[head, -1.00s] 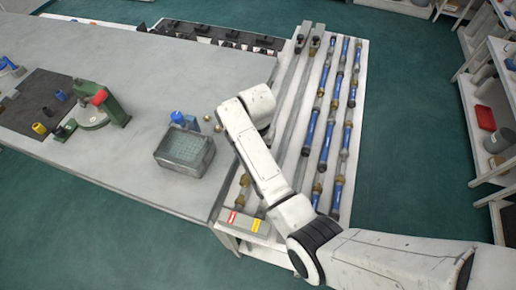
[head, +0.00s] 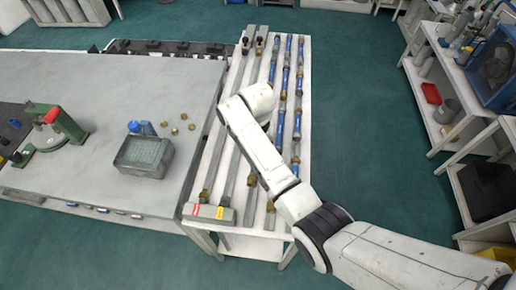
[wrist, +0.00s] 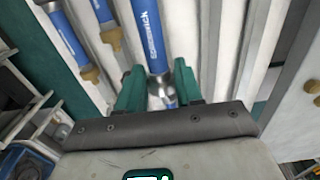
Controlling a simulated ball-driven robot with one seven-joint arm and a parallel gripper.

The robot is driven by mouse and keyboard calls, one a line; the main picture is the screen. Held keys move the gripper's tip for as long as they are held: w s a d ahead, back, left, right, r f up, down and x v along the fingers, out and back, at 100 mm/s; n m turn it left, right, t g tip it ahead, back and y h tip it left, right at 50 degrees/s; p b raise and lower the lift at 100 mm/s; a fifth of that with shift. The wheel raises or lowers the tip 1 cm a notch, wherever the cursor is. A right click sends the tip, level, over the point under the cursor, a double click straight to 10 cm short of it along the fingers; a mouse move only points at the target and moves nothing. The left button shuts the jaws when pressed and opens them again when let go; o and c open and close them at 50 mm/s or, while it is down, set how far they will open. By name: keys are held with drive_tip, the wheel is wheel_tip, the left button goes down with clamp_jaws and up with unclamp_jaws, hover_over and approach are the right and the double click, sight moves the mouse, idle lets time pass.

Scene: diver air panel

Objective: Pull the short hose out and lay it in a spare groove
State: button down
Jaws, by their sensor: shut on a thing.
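In the wrist view my gripper (wrist: 158,88) has its two green fingers closed on a blue hose (wrist: 150,35) with white lettering. A pale metal end piece shows between the fingers. Whether this hose is lifted clear of its groove I cannot tell. Other blue hoses (wrist: 65,38) with brass ends lie to its left, in their own grooves. In the head view my arm hides the gripper and the held hose. The white grooved rack (head: 262,221) carries rows of blue hoses (head: 299,70) on its right side.
A grey bench (head: 80,90) to the left holds a grey tub (head: 145,155) and a green tool (head: 52,128). Shelves (head: 440,120) stand right, across open floor.

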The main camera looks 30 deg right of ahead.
drive_tip(key=shift+f+b, duration=0.3)
drive_tip(key=shift+f, duration=0.8)
drive_tip(key=shift+f+b, duration=2)
drive_tip(key=shift+f, duration=0.4)
drive_tip(key=c, duration=0.7)
unclamp_jaws()
drive_tip(key=shift+o, duration=0.2)
